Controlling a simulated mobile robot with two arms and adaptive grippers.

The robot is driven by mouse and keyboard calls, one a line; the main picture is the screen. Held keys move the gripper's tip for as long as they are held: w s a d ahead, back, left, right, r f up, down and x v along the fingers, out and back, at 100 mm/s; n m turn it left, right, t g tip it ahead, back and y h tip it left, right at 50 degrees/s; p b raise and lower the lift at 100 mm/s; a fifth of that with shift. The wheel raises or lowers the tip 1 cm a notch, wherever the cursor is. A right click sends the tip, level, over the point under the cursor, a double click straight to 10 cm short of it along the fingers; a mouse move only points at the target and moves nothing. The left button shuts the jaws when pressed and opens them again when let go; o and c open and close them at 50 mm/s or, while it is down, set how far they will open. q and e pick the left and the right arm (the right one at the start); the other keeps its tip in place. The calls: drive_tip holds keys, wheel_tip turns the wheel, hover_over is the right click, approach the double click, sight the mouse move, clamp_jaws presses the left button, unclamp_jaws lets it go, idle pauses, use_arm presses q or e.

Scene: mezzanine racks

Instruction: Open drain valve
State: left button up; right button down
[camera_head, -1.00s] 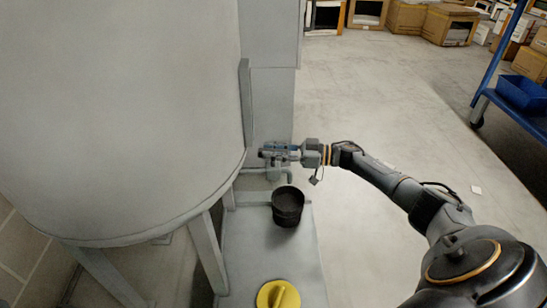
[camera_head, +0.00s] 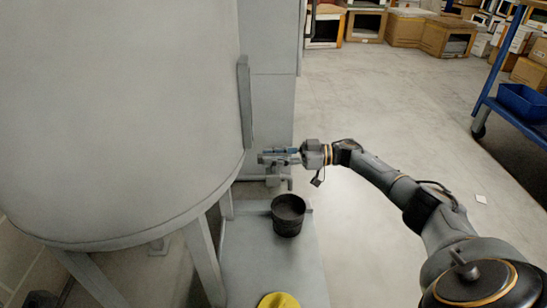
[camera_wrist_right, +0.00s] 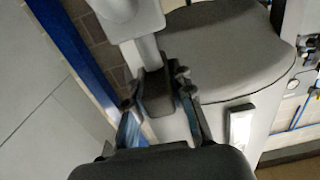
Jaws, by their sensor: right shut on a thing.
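The big grey tank (camera_head: 120,110) stands on legs at the left of the head view. A grey drain pipe (camera_head: 277,180) shows low beside it, under my right gripper (camera_head: 270,157). That gripper reaches in from the right and is shut on a small part of the valve, which it mostly hides in the head view. In the right wrist view, a dark block (camera_wrist_right: 157,92), seemingly the valve handle, sits between the fingers of the right gripper (camera_wrist_right: 158,98). Whether the valve is open cannot be told. My left gripper is not in view.
A black bucket (camera_head: 288,216) stands on a grey base (camera_head: 255,263) below the gripper. A yellow round thing (camera_head: 279,300) lies at its front. A blue cart (camera_head: 522,121) stands at the right, boxes (camera_head: 447,36) at the back.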

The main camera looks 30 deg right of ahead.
drive_tip(key=c, duration=1.2)
unclamp_jaws()
drive_tip(key=shift+a, duration=0.15)
drive_tip(key=shift+o, duration=0.2)
drive_tip(key=v, duration=1.2)
drive_tip(key=shift+f, duration=0.1)
